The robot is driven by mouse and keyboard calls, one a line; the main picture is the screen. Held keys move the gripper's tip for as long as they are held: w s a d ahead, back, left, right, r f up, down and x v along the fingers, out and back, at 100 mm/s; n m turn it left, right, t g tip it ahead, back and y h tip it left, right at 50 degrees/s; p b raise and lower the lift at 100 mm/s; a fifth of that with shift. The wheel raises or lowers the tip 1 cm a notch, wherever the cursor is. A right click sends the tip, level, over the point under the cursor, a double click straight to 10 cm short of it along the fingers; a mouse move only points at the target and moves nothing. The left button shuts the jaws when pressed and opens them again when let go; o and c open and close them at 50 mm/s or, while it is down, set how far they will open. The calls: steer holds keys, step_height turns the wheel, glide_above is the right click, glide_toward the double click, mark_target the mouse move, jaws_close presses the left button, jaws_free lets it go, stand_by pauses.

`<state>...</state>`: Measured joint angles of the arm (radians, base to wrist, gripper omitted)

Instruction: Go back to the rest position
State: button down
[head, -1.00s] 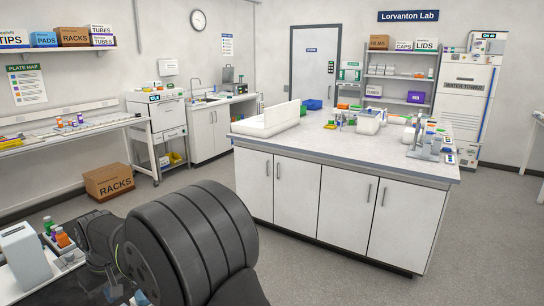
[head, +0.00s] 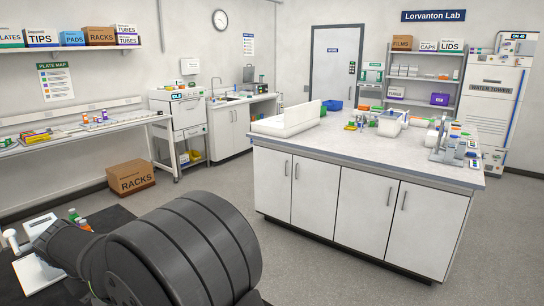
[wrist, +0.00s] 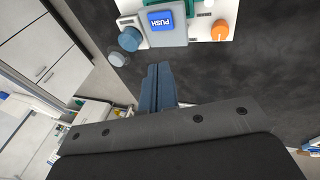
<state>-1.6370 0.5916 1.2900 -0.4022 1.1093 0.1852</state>
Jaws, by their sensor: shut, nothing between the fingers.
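My gripper (wrist: 157,90) shows in the wrist view as two blue-grey fingers pressed together, with nothing between them. It hangs over a dark surface (wrist: 262,75), a little below a white station (wrist: 199,24) in the picture. In the head view my dark arm fills the lower left, and the gripper's fingers cannot be made out there.
The white station carries a blue PUSH button (wrist: 161,21), a blue cap (wrist: 130,39) and an orange cap (wrist: 221,30). In the head view, capped bottles (head: 84,225) stand just behind my arm. A white island counter (head: 365,151) and a RACKS box (head: 131,177) stand beyond open floor.

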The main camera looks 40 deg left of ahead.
steer(key=shift+x, duration=1.4)
